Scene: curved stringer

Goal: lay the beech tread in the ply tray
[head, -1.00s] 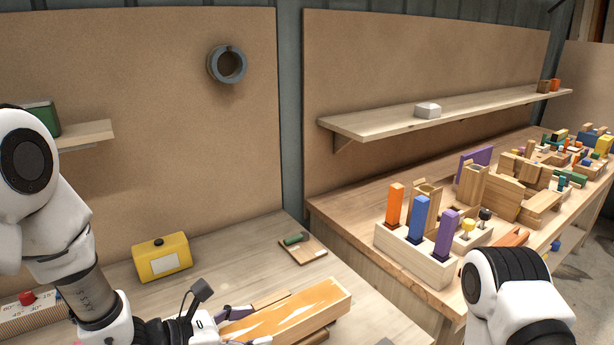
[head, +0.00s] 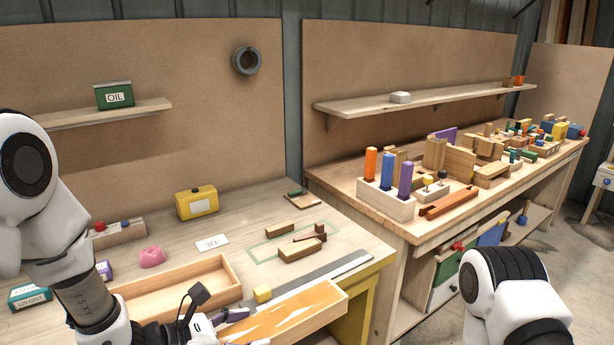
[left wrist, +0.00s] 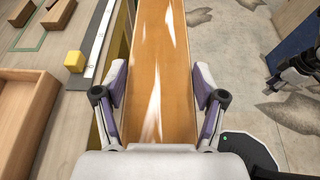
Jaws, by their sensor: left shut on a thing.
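The beech tread (head: 292,318) is a long orange-brown board with pale patches. My left gripper (head: 226,322) is shut on it. In the left wrist view the tread (left wrist: 163,45) runs away from me between the two fingers of the left gripper (left wrist: 160,88). It is held out over the bench's front edge, with floor beside it. The ply tray (head: 172,277) is a long, open, empty wooden tray on the bench, left of the tread. It also shows at the left edge of the left wrist view (left wrist: 38,128). A dark gripper part (left wrist: 297,70), seemingly my right, shows at that view's right edge.
A yellow cube (head: 263,294) and a grey metal strip (head: 325,278) lie between tray and tread. Wooden pieces (head: 299,252) lie within a green outline. A pink lump (head: 151,257) and boxes stand behind the tray. A second bench (head: 440,228) stands right.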

